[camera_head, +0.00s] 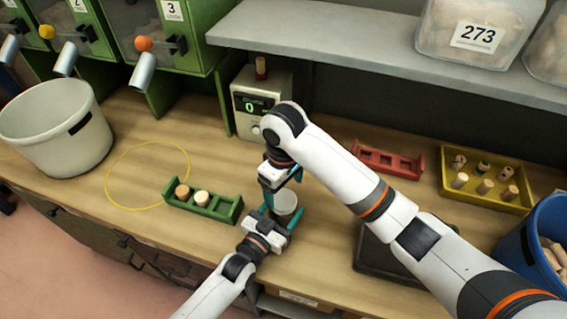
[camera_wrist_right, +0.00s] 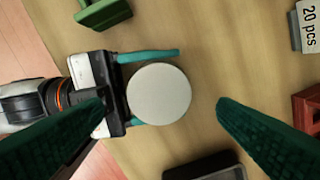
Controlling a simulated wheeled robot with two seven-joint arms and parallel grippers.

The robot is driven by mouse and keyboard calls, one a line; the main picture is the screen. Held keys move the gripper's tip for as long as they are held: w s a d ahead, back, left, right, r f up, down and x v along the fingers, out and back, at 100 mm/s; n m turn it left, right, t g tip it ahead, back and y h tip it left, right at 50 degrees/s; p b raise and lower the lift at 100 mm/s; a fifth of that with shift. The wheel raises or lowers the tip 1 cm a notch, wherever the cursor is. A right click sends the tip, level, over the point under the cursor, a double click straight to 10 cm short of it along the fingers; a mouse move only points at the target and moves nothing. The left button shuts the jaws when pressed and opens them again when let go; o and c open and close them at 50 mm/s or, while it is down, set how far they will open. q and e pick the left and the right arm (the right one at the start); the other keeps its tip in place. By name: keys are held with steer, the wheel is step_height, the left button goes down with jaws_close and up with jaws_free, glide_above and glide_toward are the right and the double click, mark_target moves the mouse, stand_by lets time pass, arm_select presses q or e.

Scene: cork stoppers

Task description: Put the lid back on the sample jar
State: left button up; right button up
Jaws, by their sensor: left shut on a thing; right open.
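The sample jar (camera_head: 286,203) stands on the bench, clasped by my left gripper (camera_head: 279,212). Its teal fingers lie on both sides of the jar, also in the right wrist view (camera_wrist_right: 158,90). A round, flat, pale disc (camera_wrist_right: 159,94) covers the jar's top there; it looks like the lid lying on the jar, but the seam is not visible. My right gripper (camera_head: 283,183) is just above the jar, pointing down. Its dark teal fingers are spread wide on either side of the disc in the right wrist view, with nothing between them.
A green rack (camera_head: 222,208) with two corks stands left of the jar. A red rack (camera_head: 388,160), a yellow tray (camera_head: 487,203) of corks and a blue bin (camera_head: 545,240) are to the right. A dark flat pad (camera_head: 378,262) lies near the front. A digital device (camera_head: 262,90) stands behind.

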step_height(320, 180, up, 8)
steer(key=shift+a+r, duration=0.1)
stand_by(0.4)
arm_select(q)
steer(key=o, duration=2)
steer(key=shift+c, duration=0.2)
steer(key=b+v, duration=0.2)
steer(key=v, duration=0.8)
steer(key=shift+s+a+f, duration=0.15)
steer(key=shift+s+a, duration=0.05)
steer(key=shift+s, duration=0.1)
steer(key=shift+s+a, duration=0.35)
steer(key=shift+s, duration=0.2)
arm_select(e)
step_height(320, 180, down, 2)
